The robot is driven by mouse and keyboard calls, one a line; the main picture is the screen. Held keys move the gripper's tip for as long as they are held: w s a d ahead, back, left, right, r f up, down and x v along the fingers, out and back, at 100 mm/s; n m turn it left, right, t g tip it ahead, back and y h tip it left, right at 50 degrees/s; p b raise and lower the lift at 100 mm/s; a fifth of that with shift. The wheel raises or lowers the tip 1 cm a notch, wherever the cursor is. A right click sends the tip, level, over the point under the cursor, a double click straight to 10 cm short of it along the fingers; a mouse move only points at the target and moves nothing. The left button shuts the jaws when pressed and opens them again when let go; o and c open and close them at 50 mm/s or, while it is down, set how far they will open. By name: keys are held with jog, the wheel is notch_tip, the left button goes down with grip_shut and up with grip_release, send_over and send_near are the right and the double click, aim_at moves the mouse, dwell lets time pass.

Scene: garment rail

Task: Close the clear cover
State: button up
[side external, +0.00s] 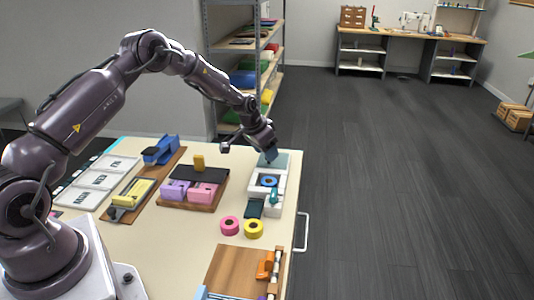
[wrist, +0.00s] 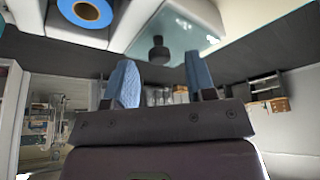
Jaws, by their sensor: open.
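A white box-like device (side external: 282,180) sits at the far right of the table with a blue ring (side external: 268,181) inside it. The clear cover (side external: 282,160), a pale greenish pane, is at the device's far end, swung open away from the blue ring. My gripper (side external: 270,156) is over the cover, its blue fingers partly hiding it; I cannot tell if they touch. In the wrist view, my gripper (wrist: 160,72) is open with nothing between its fingers. The clear cover (wrist: 172,38) and the blue ring (wrist: 85,12) show along the top there.
A teal bottle-like item (side external: 273,196) and a dark green block (side external: 254,208) are at the device's near end. Pink tape (side external: 229,226) and yellow tape (side external: 253,229) lie nearer. A brown tray (side external: 220,190) with purple and pink blocks is left. A shelf rack (side external: 240,60) stands behind.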

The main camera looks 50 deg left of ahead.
jog(key=shift+w+f, duration=0.3)
jog(key=shift+f, duration=0.35)
grip_shut()
send_over(258, 196)
jog(key=w+a, duration=0.1)
jog(key=w, duration=0.1)
jog(key=shift+a, duration=0.15)
jog(key=shift+c, duration=1.2)
grip_release()
jog(key=shift+o, duration=1.2)
jog(key=shift+a, duration=0.1)
